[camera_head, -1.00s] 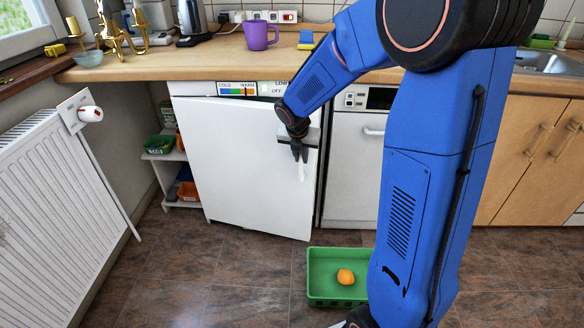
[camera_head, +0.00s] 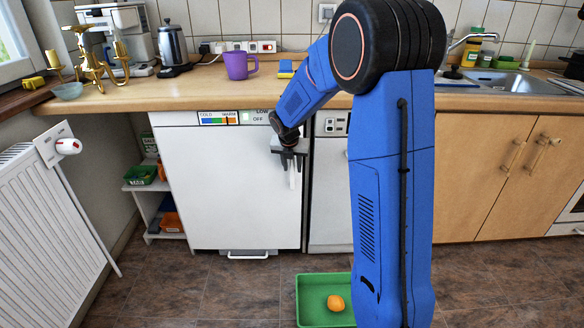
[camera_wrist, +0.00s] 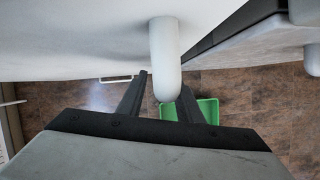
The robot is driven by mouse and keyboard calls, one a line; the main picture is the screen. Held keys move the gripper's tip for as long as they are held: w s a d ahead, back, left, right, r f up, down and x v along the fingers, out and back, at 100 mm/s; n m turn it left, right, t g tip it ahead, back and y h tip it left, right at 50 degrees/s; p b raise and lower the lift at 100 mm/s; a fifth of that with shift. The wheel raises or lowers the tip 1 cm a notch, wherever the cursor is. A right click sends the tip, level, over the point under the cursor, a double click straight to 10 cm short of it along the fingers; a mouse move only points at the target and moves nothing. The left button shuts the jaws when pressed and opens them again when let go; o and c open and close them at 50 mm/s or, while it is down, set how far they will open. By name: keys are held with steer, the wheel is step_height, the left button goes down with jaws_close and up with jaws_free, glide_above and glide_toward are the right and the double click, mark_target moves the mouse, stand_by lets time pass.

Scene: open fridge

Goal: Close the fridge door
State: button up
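The white fridge door (camera_head: 225,190) is in the middle of the head view, under the counter. It looks flush or nearly flush with the cabinet front; a small remaining gap cannot be ruled out. Its white upright handle (camera_head: 292,180) is near the right edge. My gripper (camera_head: 293,163) is at the handle, pointing down in front of the door. In the wrist view, the fingers of my gripper (camera_wrist: 164,85) are apart, one on each side of the rounded handle (camera_wrist: 165,55). They look open around it; contact is not clear.
A green crate (camera_head: 311,324) with an orange fruit (camera_head: 335,303) stands on the floor in front. A white radiator (camera_head: 40,235) is at the left. A small shelf (camera_head: 147,186) with boxes is beside the fridge. The counter (camera_head: 190,95) runs above, with a purple mug (camera_head: 238,66).

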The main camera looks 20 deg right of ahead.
steer(key=v, duration=1.7)
steer(key=shift+r, duration=0.25)
steer(key=s+a+r+m+y, duration=0.1)
steer(key=s+a+m, duration=0.1)
steer(key=s+m, duration=0.65)
steer(key=s+a+r+m, duration=0.15)
steer(key=s+m, duration=0.45)
steer(key=s, duration=0.6)
steer(key=s+a+f+m, duration=0.1)
steer(key=s+f+m, duration=0.2)
steer(key=s+m, duration=0.4)
steer(key=s+a+f+m+t+y, duration=0.1)
steer(key=s+a+f+m, duration=0.1)
steer(key=s+m, duration=0.5)
steer(key=s+f, duration=0.1)
steer(key=s, duration=0.3)
steer(key=shift+s+a+f+y, duration=0.15)
steer(key=shift+a+f+y, duration=0.1)
steer(key=shift+a+y, duration=0.05)
